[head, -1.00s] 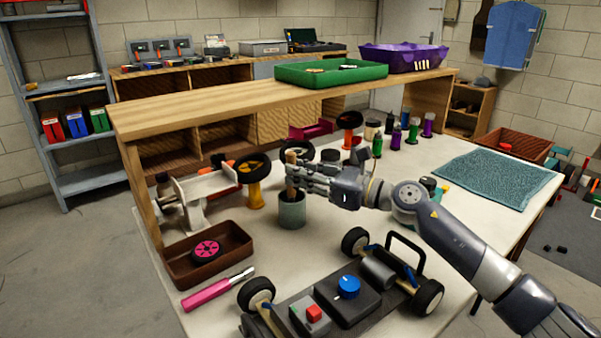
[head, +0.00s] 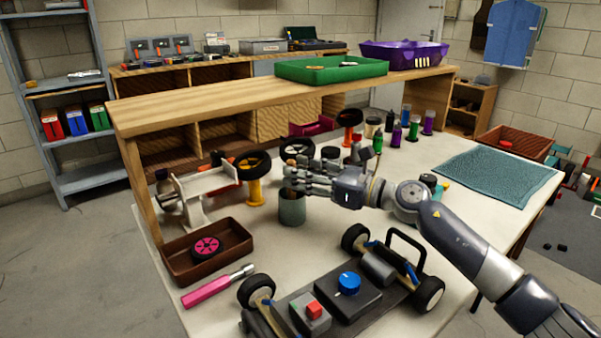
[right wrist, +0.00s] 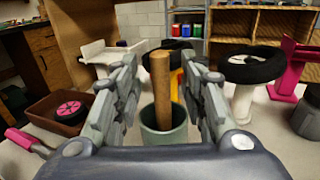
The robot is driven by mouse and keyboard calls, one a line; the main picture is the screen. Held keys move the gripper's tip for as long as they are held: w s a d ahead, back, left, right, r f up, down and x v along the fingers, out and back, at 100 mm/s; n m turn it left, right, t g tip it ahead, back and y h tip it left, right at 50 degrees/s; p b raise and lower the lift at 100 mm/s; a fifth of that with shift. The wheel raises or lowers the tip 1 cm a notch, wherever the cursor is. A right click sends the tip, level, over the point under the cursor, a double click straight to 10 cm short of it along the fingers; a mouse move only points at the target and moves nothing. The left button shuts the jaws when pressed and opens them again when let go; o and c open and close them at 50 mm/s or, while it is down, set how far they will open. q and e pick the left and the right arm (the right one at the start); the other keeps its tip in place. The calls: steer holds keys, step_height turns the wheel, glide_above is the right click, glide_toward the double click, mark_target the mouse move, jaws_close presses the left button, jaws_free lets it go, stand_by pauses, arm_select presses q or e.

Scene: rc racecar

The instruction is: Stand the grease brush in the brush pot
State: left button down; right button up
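The grease brush shows in the right wrist view as a wooden handle (right wrist: 161,88) standing nearly upright, its lower end inside the grey-green brush pot (right wrist: 163,142). The brush's lower part is hidden by the pot wall. In the head view the pot (head: 292,208) stands on the white table, and the handle is hidden at my gripper. My right gripper (head: 293,181) is above the pot. In the right wrist view its fingers (right wrist: 165,78) are spread on both sides of the handle, with gaps showing. My left gripper is not in view.
A racecar chassis (head: 335,305) lies in front. A brown tray (head: 240,245) with a pink wheel and a pink-handled tool (head: 208,290) are at left. Wheels on stands (head: 254,190) and several bottles stand behind the pot. A teal mat (head: 495,177) lies at right.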

steer(key=v, duration=1.1)
steer(key=shift+d, duration=0.25)
steer(key=shift+s, duration=0.15)
steer(key=shift+d+f, duration=0.1)
